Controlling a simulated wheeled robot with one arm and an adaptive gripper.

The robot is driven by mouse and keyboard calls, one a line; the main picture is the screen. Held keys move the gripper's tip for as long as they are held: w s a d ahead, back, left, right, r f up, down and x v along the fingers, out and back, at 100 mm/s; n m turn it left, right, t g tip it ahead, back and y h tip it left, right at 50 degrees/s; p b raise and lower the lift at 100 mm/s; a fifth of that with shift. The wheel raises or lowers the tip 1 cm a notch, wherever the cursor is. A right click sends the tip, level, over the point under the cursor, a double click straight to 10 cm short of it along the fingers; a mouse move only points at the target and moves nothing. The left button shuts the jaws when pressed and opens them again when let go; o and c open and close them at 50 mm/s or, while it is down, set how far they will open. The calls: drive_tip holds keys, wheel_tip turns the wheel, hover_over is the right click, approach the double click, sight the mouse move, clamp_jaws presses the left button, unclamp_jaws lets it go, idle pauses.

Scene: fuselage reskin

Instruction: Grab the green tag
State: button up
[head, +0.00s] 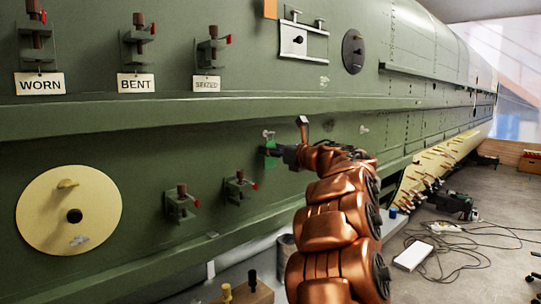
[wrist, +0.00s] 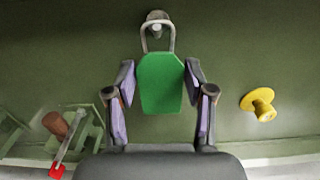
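The green tag (wrist: 161,83) hangs by a metal loop from a small peg (wrist: 157,22) on the green fuselage wall. In the wrist view my gripper (wrist: 160,92) is open, with one finger on each side of the tag. A gap shows between the tag and the left finger; the right finger is very close to the tag's edge, and I cannot tell whether they touch. In the head view my gripper (head: 273,152) is at the wall, and a bit of the green tag (head: 270,160) shows beside it, mostly hidden.
A yellow knob (wrist: 260,103) sticks out right of the gripper in the wrist view. A clamp with a red-tipped handle (wrist: 68,140) is at lower left. In the head view, clamps labelled WORN (head: 40,84), BENT (head: 136,83) and SEIZED (head: 207,84) line the wall above a long ledge (head: 150,113).

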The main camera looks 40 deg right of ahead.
drive_tip(key=c, duration=0.3)
drive_tip(key=shift+r, duration=0.1)
drive_tip(key=shift+c, duration=0.2)
